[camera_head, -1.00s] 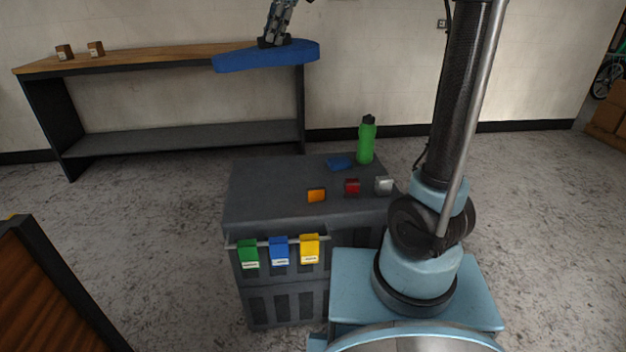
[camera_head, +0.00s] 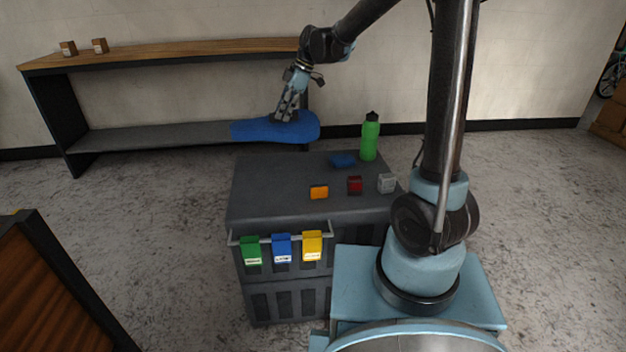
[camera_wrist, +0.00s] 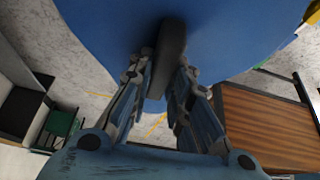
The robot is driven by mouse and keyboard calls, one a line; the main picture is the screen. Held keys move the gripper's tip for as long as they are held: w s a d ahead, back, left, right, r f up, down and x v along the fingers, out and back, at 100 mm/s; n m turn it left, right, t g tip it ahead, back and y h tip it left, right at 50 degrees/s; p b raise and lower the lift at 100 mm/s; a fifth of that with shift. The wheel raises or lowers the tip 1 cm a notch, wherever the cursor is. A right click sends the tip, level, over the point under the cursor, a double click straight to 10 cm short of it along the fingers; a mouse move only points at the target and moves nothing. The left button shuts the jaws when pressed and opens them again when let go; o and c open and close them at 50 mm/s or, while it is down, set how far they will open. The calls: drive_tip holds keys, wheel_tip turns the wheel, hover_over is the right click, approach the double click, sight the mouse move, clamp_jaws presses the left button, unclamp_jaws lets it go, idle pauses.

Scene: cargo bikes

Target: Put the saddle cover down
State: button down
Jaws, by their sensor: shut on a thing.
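The blue saddle cover (camera_head: 252,131) is a flat, elongated piece that widens toward the right. My gripper (camera_head: 285,117) is shut on it from above and holds it over the back left edge of the dark grey cart (camera_head: 290,205). In the wrist view the saddle cover (camera_wrist: 235,35) fills the upper part. There my gripper (camera_wrist: 165,75) has both fingers closed around a dark ridge on the cover. Whether the cover touches the cart top is hard to tell.
On the cart stand a green bottle (camera_head: 370,138), a flat blue item (camera_head: 342,160), and orange (camera_head: 319,192), red (camera_head: 355,185) and grey (camera_head: 387,183) blocks. Green, blue and yellow tags hang on its front rail. The cart's left top is clear. A wooden-topped shelf (camera_head: 180,50) stands behind.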

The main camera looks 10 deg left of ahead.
sight(287, 126)
drive_tip(key=shift+m, duration=0.4)
drive_tip(key=f, duration=0.3)
drive_tip(key=s+d+f, duration=0.1)
drive_tip(key=f, duration=0.1)
drive_tip(key=shift+f, duration=0.15)
drive_tip(key=shift+s+f, duration=0.1)
drive_tip(key=shift+f, duration=4.9)
drive_tip(key=c, duration=1.5)
unclamp_jaws()
